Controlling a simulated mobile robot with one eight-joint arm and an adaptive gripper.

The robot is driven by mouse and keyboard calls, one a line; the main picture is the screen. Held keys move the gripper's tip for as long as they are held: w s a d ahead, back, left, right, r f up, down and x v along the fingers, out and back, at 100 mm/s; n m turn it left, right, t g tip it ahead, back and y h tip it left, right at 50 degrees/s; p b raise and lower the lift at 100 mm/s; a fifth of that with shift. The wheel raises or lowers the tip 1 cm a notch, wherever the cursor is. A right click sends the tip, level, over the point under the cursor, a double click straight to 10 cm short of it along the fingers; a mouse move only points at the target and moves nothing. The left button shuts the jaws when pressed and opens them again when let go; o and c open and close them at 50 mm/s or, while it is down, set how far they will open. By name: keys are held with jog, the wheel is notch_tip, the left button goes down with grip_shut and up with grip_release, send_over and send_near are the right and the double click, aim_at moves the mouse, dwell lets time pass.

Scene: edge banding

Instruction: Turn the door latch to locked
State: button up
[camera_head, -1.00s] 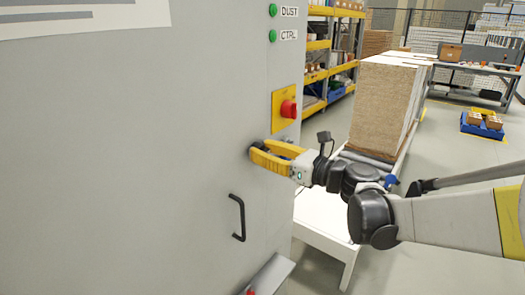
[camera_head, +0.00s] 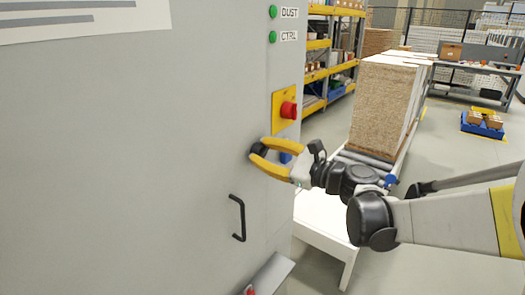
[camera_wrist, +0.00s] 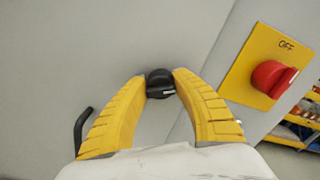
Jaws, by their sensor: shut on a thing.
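The door latch is a small black round knob with a pale mark, on the grey cabinet door. It shows between my fingertips in the wrist view (camera_wrist: 160,84). My gripper (camera_head: 257,150) has yellow fingers and is shut on the latch, one finger on each side. In the wrist view my gripper (camera_wrist: 160,80) meets the knob near the tips. In the head view the fingers partly hide the latch. The grey door (camera_head: 120,150) looks closed. I cannot read any lock marking by the knob.
A red rotary switch (camera_head: 288,110) on a yellow plate sits just above and right of my gripper. A black door handle (camera_head: 238,218) is below. Green lights (camera_head: 272,37) are higher up. A stack of boards (camera_head: 383,105) stands on rollers at the right.

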jog(key=n, duration=0.6)
jog(key=shift+n, duration=0.3)
jog(key=n, duration=0.5)
jog(key=shift+f, duration=0.15)
jog(key=shift+n, duration=0.4)
jog(key=o, duration=1.2)
jog(key=shift+s, duration=0.1)
jog(key=v, duration=1.2)
